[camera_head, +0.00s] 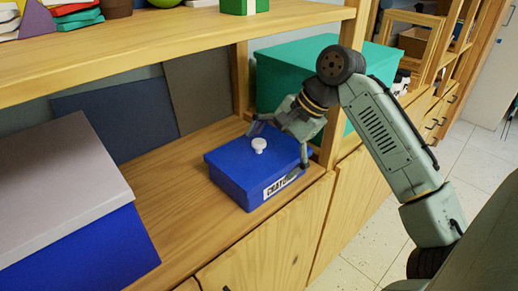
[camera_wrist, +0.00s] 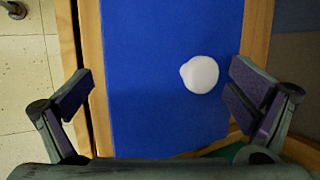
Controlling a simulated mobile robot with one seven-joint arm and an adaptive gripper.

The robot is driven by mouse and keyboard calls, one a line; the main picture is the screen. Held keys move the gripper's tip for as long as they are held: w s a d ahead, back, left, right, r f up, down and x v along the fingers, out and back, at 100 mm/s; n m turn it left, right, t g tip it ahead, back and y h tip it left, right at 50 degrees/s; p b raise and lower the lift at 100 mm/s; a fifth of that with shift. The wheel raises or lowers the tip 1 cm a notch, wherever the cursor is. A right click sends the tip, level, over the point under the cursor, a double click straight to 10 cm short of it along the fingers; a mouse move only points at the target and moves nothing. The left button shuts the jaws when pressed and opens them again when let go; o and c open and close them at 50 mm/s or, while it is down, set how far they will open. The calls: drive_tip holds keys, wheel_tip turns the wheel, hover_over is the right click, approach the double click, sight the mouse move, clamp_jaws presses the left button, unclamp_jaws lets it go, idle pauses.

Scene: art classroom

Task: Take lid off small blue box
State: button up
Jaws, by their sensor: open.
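The small blue box (camera_head: 233,187) stands on the wooden shelf, with a white label (camera_head: 280,184) on its front. Its blue lid (camera_head: 234,155) is on and carries a round white knob (camera_head: 259,145). My gripper (camera_head: 277,150) is open above the right part of the box, its fingers spread on either side. In the wrist view the blue lid (camera_wrist: 150,50) fills the middle and the white knob (camera_wrist: 200,74) lies between my gripper's fingers (camera_wrist: 165,95), nearer the right one. The knob is not gripped. Whether a fingertip touches the box I cannot tell.
A larger blue box (camera_head: 90,255) with a grey lid (camera_head: 50,185) stands at left on the shelf (camera_head: 175,180). A green box (camera_head: 285,75) stands behind the wooden upright (camera_head: 335,120). An upper shelf (camera_head: 180,45) hangs over the back. Bare shelf lies between the blue boxes.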

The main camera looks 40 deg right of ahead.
sight(259, 158)
drive_tip(key=shift+w+f, duration=0.1)
drive_tip(key=shift+f, duration=0.05)
drive_tip(key=c, duration=1)
drive_tip(key=shift+r, duration=0.7)
wheel_tip(259, 158, up, 2)
drive_tip(key=shift+r+b, duration=0.1)
drive_tip(key=shift+b, duration=0.5)
drive_tip(key=s+b, duration=0.1)
drive_tip(key=s, duration=0.4)
drive_tip(key=s+a+r, duration=0.1)
drive_tip(key=s, duration=0.4)
drive_tip(key=s+a+b, duration=0.1)
drive_tip(key=s, duration=0.5)
drive_tip(key=shift+a+r+b, duration=0.1)
drive_tip(key=shift+r+b, duration=0.1)
drive_tip(key=shift+b, duration=0.15)
